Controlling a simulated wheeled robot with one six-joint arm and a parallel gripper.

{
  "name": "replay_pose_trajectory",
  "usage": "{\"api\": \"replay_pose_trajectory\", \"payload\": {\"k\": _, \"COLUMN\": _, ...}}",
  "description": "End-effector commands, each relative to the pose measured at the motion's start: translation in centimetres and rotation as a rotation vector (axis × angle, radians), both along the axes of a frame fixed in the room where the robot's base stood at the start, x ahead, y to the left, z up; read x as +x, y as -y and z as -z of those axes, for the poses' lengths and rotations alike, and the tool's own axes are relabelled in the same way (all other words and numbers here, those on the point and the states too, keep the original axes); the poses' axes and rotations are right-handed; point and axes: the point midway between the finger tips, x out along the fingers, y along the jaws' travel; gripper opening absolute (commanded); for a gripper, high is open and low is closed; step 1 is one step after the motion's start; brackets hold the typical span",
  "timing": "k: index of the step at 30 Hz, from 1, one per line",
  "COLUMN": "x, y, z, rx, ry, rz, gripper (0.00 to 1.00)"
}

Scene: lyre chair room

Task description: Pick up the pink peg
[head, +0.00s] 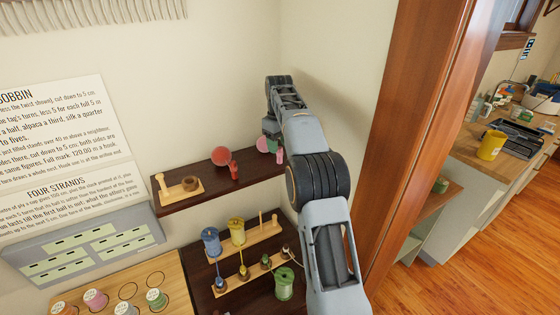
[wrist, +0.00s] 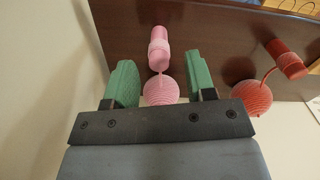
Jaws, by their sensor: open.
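The pink peg (wrist: 159,52) lies ahead of my gripper in the wrist view, on the dark wooden shelf, with a thread running to a pink ball of yarn (wrist: 161,89). My gripper (wrist: 161,66) is open, one green pad on each side of the ball and the peg's near end, with a gap on both sides. In the head view, the pink peg (head: 279,155) shows as a small piece at the shelf's right end. The pink ball (head: 262,144) there is partly hidden by my arm.
A red peg (wrist: 285,60) and red ball (wrist: 251,97) lie to the right in the wrist view; the red ball also shows in the head view (head: 221,156). A wooden holder (head: 180,188) sits on the shelf (head: 210,188). Spools stand below. A wall backs the shelf.

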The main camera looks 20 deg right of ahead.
Motion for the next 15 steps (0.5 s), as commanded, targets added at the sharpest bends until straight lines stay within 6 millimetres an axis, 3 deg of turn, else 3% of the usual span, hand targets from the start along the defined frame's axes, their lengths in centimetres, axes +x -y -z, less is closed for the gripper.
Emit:
{"api": "replay_pose_trajectory", "payload": {"k": 9, "x": -0.2, "y": 0.1, "z": 3.9, "rx": 0.001, "ry": -0.003, "rz": 0.000, "gripper": 0.50}}
{"api": "replay_pose_trajectory", "payload": {"k": 15, "x": -0.2, "y": 0.1, "z": 5.0, "rx": 0.000, "ry": 0.000, "rz": 0.000, "gripper": 0.50}}
